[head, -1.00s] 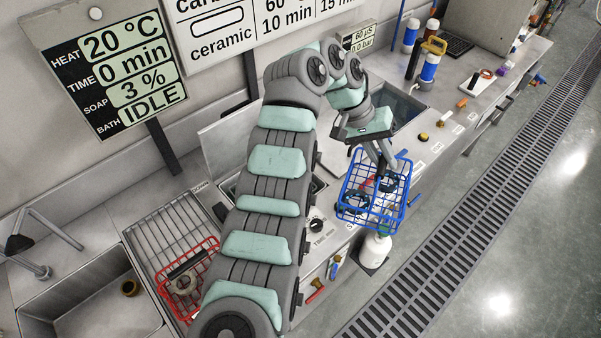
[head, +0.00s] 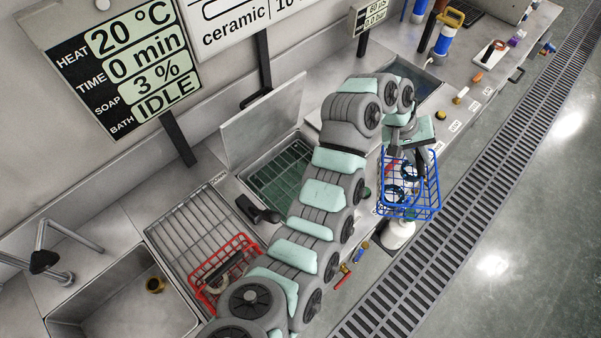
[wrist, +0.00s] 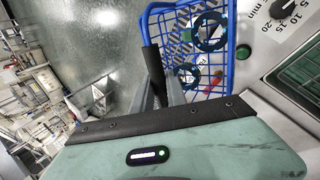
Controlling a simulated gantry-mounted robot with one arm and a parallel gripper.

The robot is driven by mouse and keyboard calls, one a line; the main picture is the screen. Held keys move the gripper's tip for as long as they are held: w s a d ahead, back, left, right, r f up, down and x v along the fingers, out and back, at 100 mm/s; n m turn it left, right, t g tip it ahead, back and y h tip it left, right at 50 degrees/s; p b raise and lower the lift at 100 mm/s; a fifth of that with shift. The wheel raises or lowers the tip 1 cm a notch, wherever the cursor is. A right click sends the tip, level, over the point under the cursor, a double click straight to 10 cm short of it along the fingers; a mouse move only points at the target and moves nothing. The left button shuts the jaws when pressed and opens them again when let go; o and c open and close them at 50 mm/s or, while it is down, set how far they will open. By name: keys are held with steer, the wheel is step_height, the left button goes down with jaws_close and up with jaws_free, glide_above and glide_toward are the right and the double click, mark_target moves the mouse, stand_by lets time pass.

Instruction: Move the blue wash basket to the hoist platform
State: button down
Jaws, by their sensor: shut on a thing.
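The blue wash basket (head: 412,212) hangs from my gripper (head: 406,150) at the front edge of the bench, above a white bottle. It holds dark ring-shaped parts and something red. In the wrist view, my gripper (wrist: 163,78) reaches to the basket's near side, and the blue basket (wrist: 229,70) shows beyond the fingers. My gripper is shut on it; the exact grip is partly hidden. A greenish grid platform (head: 284,178), which looks like the hoist platform, lies inside an open bath left of my arm. My arm hides its right part.
The bath's raised lid (head: 262,118) stands behind it. A red basket (head: 225,270) sits on the ribbed drainboard (head: 195,225), beside a sink (head: 110,300). A white bottle (head: 398,236) is under the blue basket. The floor right of the bench is open.

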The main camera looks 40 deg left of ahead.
steer(key=s+a+f+n+t+y+p, duration=0.1)
steer(key=s+a+f+n+t+y, duration=0.15)
steer(key=s+a+n, duration=0.35)
steer(key=s+a+f+n+t+y+p, duration=0.1)
steer(key=s+a+f+n+y, duration=0.15)
steer(key=s+a+n, duration=0.45)
steer(key=w+a+r+m+b, duration=0.1)
steer(key=a+b, duration=0.2)
steer(key=a, duration=0.7)
steer(key=w+a+m+b, duration=0.1)
steer(key=w+a+b, duration=0.15)
steer(key=a, duration=0.75)
step_height(320, 180, down, 12)
steer(key=shift+s+a+r, duration=0.25)
steer(key=shift+s+a, duration=0.15)
steer(key=shift+a, duration=0.05)
steer(key=c, duration=1.3)
jaws_free()
steer(key=shift+f+g, duration=0.1)
steer(key=shift+g, duration=0.15)
steer(key=shift+c, duration=0.2)
